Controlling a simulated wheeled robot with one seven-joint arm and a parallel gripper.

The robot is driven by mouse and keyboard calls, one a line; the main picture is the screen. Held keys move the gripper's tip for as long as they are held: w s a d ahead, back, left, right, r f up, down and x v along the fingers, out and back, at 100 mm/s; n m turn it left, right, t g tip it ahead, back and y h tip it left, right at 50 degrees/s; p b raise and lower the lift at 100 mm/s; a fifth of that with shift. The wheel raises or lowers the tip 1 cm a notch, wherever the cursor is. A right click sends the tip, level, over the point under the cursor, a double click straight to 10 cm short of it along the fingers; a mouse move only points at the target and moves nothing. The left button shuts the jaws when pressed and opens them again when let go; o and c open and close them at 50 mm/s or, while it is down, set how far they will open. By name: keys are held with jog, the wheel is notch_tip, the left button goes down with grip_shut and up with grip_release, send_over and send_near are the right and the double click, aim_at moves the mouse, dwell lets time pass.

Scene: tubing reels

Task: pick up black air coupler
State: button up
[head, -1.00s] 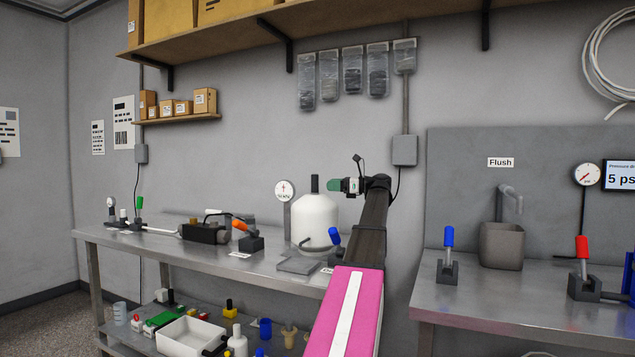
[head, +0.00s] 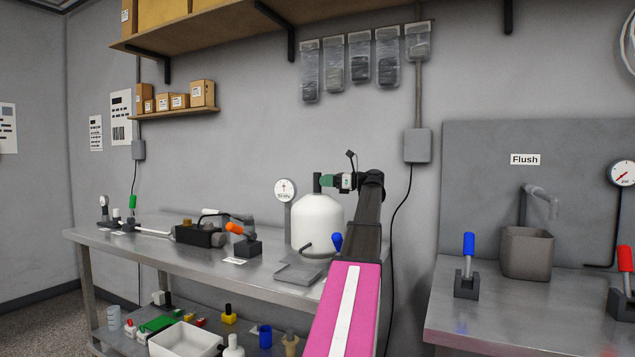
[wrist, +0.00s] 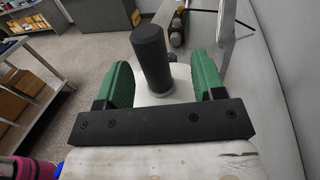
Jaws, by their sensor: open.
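A black upright cylinder (head: 317,186), which looks like the black air coupler, stands on top of the white jug (head: 317,222) on the left bench. In the wrist view the black cylinder (wrist: 152,58) rises from a pale neck on the white jug top. My gripper (head: 327,180) is level with the cylinder, just to its right in the head view. Its green fingers are open, one on each side of the cylinder in the wrist view (wrist: 161,68). Clear space shows beside both fingers. How far the cylinder sits between them is hard to tell.
A gauge (head: 285,192) stands left of the jug. A flat grey plate (head: 298,272) and a blue-handled valve (head: 337,242) are near it. An orange-handled valve (head: 240,238) is further left. The wall is close behind.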

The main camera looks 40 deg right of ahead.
jog(key=shift+s+a+r+x, duration=0.1)
jog(key=shift+x, duration=0.8)
jog(key=shift+s+a+r+x, duration=0.1)
jog(key=shift+x, duration=0.8)
jog(key=shift+s+a+r+x, duration=0.1)
jog(key=shift+x, duration=0.75)
jog(key=c, duration=1.1)
jog(key=shift+c, duration=0.2)
jog(key=shift+r, duration=0.55)
jog(key=s+a+r, duration=0.2)
jog(key=a+r, duration=0.7)
jog(key=a, duration=0.2)
jog(key=shift+s+a+r, duration=0.2)
jog(key=shift+r, duration=0.2)
